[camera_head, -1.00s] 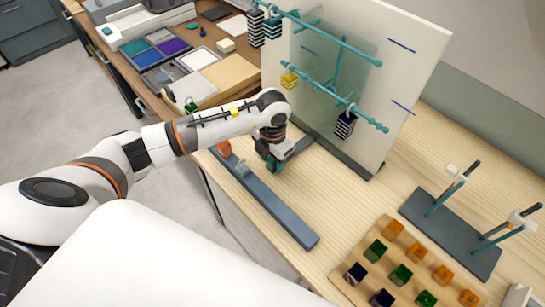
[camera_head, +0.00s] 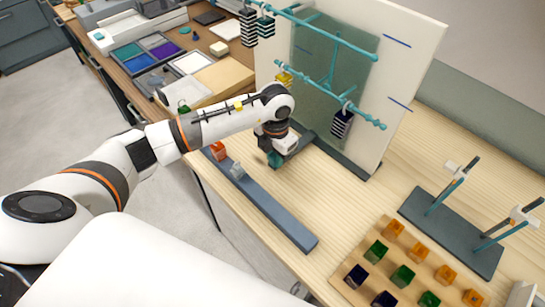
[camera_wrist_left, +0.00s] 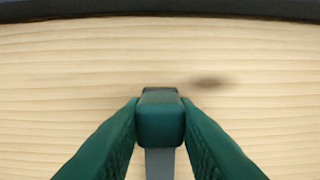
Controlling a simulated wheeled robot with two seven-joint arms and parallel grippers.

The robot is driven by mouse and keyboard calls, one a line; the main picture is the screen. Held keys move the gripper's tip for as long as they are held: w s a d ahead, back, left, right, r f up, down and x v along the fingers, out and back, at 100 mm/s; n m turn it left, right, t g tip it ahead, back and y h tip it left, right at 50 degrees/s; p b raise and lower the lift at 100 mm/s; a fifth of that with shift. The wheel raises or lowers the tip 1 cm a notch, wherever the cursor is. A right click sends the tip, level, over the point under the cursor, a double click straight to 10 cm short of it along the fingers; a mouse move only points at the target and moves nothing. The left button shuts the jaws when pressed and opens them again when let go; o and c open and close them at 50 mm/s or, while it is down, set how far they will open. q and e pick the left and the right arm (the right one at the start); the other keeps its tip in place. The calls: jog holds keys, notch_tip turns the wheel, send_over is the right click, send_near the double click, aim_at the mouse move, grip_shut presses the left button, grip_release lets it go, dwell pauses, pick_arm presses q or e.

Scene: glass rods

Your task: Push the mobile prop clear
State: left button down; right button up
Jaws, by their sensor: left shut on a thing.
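My left gripper (camera_head: 274,160) is low over the wooden table, in front of the white board. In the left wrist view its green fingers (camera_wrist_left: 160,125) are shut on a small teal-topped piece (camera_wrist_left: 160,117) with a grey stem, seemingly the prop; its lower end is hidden. The teal mobile (camera_head: 338,66) hangs in front of the board, with striped cubes (camera_head: 340,123) and a yellow cube (camera_head: 284,79) on its rods. The gripper is below and in front of the yellow cube, apart from it. My right gripper is not in view.
A cube tray (camera_head: 345,285) and a dark rod stand (camera_head: 470,246) are at right.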

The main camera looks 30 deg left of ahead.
pick_arm(q)
jog(key=c, duration=1.4)
grip_release()
jog(key=shift+w+r, duration=0.15)
jog(key=shift+w, duration=0.05)
jog(key=shift+o, duration=1.2)
jog(key=shift+d, duration=0.1)
notch_tip(320, 180, up, 12)
jog(key=b, duration=0.3)
